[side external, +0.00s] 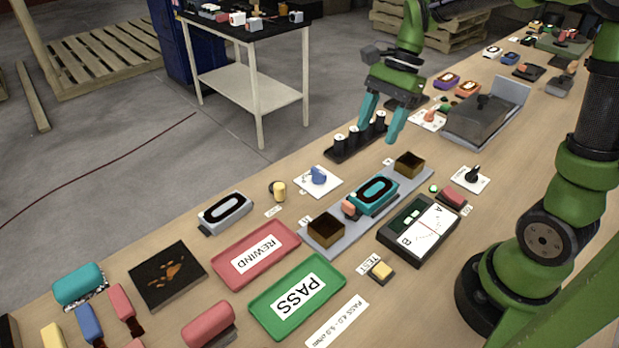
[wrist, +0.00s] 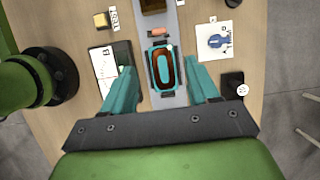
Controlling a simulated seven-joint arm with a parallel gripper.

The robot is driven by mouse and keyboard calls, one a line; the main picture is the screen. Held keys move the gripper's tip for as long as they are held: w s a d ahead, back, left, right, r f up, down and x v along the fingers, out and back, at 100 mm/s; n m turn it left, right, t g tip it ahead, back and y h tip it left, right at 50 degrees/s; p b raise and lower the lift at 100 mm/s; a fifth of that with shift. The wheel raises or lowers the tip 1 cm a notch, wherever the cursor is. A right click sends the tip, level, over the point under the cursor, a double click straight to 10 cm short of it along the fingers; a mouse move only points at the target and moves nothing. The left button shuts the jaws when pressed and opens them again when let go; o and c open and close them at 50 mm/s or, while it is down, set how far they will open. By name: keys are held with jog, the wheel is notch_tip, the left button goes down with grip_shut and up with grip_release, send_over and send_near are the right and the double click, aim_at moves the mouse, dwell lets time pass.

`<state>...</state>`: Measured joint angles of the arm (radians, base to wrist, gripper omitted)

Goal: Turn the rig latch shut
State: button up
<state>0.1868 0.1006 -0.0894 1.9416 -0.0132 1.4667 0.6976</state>
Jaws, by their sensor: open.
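My gripper (side external: 379,130) is open and empty, in the air above the black rack of cylinders. In the wrist view its teal fingers (wrist: 163,80) frame a teal oval-windowed unit (wrist: 150,70) lying below them. That unit also shows in the side view (side external: 373,195), in the middle of a grey rig rail (side external: 393,219). A small salmon piece (side external: 349,208) sits at the unit's near end, also in the wrist view (wrist: 157,32). A blue lever-like handle (side external: 318,176) stands on a white plate (side external: 303,186) beside the rail. No legible label shows which part is the latch.
Brown open boxes (side external: 326,231) (side external: 410,164) stand on the rail's ends. A black panel marked A and B (side external: 418,229) is to its right. A black-handled plate (side external: 471,179) lies beyond. Red (side external: 256,254) and green (side external: 297,296) trays lie nearer. The black rack (side external: 345,149) is under my gripper.

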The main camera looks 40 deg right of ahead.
aim_at(349, 204)
jog(key=x, duration=1.7)
jog(key=shift+s+a+r, duration=0.1)
jog(key=c, duration=1)
jog(key=shift+c, duration=0.2)
